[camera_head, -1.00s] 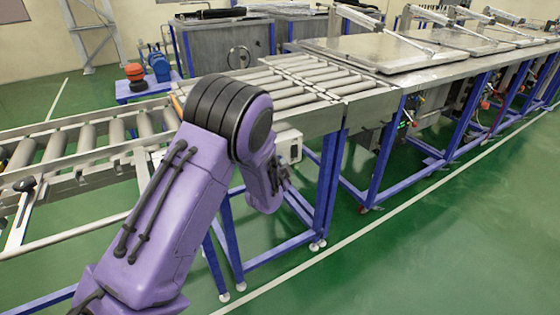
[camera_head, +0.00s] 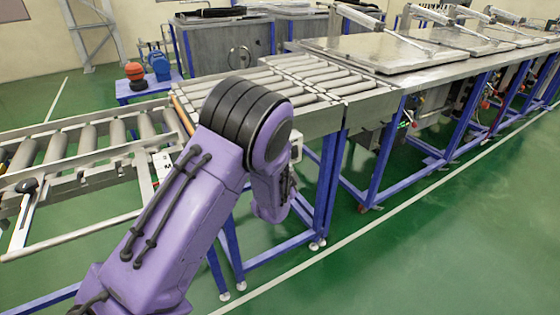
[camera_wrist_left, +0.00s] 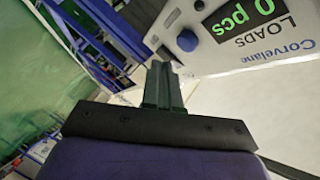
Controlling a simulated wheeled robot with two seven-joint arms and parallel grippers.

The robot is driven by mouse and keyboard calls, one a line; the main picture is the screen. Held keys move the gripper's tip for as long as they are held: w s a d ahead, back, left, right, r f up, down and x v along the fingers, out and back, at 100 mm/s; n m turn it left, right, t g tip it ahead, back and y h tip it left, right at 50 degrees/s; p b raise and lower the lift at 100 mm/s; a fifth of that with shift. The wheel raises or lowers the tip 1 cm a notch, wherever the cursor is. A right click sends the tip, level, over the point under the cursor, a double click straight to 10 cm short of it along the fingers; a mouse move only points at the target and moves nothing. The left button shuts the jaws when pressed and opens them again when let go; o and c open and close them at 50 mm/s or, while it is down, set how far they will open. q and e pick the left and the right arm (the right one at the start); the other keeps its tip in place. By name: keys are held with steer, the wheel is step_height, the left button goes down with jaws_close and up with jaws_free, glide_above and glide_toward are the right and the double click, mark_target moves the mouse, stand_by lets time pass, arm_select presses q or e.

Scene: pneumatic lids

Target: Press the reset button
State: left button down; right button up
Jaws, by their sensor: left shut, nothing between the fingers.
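In the left wrist view a pale counter box (camera_wrist_left: 285,62) carries a display (camera_wrist_left: 240,18) reading "0 pcs", with "LOADS" and "Corvelane" printed beside it. A round blue button (camera_wrist_left: 187,40) sits on its face next to the display; I see no label that names it reset. My left gripper (camera_wrist_left: 163,68) is shut and empty. Its fingertips appear just below and left of the button in the picture, and I cannot tell the gap in depth. In the head view my left arm hides the gripper and most of the box. My right gripper is not in view.
A roller conveyor (camera_head: 285,80) runs behind my arm, on blue-framed legs. Lidded metal tanks (camera_head: 375,50) stand in a row at the right. A low blue stand (camera_head: 135,93) holds orange and blue items. Green floor is clear at the lower right.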

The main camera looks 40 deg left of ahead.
arm_select(q)
steer(key=d, duration=0.1)
steer(key=s+d, duration=0.1)
steer(key=d, duration=0.1)
steer(key=shift+s+d+p, duration=0.2)
steer(key=shift+s+p, duration=0.05)
steer(key=shift+p, duration=0.15)
stand_by(0.5)
steer(key=s+d+f+n+g+h, duration=0.1)
steer(key=s+f+n+g, duration=0.2)
steer(key=s+f, duration=0.5)
steer(key=s+d+f+n+g, duration=0.2)
steer(key=s+f+n+g, duration=0.2)
steer(key=s, duration=1.2)
steer(key=s+d+f+n+g+h, duration=0.1)
steer(key=s+f+n+g, duration=0.3)
steer(key=s+f, duration=0.8)
steer(key=s+d+n, duration=0.1)
steer(key=n, duration=0.1)
steer(key=shift+d+f+n+h, duration=0.15)
steer(key=shift+f+n+h, duration=0.15)
steer(key=shift+f+n, duration=0.1)
